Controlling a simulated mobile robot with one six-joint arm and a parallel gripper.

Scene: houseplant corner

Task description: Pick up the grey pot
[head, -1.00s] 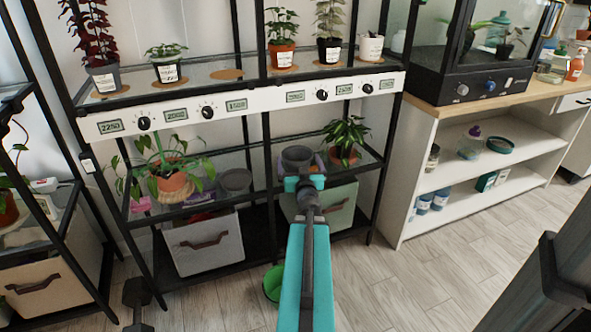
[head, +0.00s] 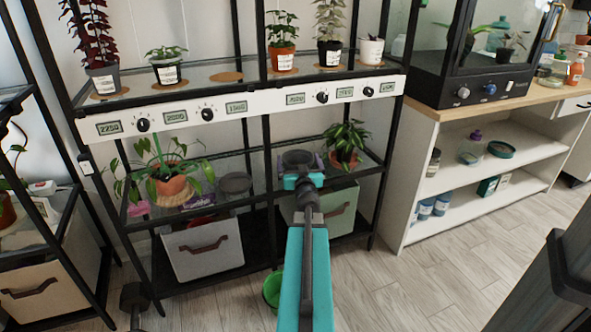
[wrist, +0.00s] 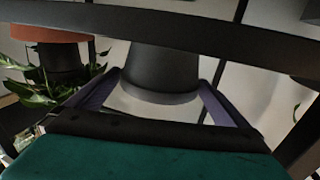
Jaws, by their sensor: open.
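A dark grey pot (head: 298,157) stands on the right half of the middle shelf, at the end of my arm. My gripper (head: 301,165) is open around it, with a purple finger showing on either side. In the wrist view, which looks upside down, the grey pot (wrist: 160,68) lies between the two spread fingers of my gripper (wrist: 161,80). Small gaps seem to show beside the pot, but contact is hard to judge. My gripper hides the pot's lower front in the head view.
A leafy plant in a terracotta pot (head: 343,160) stands close on the right. Another grey pot (head: 235,183) and a larger terracotta-potted plant (head: 172,184) stand left. The white control panel (head: 250,105) of the upper shelf is overhead. A green bucket (head: 272,287) is below my arm.

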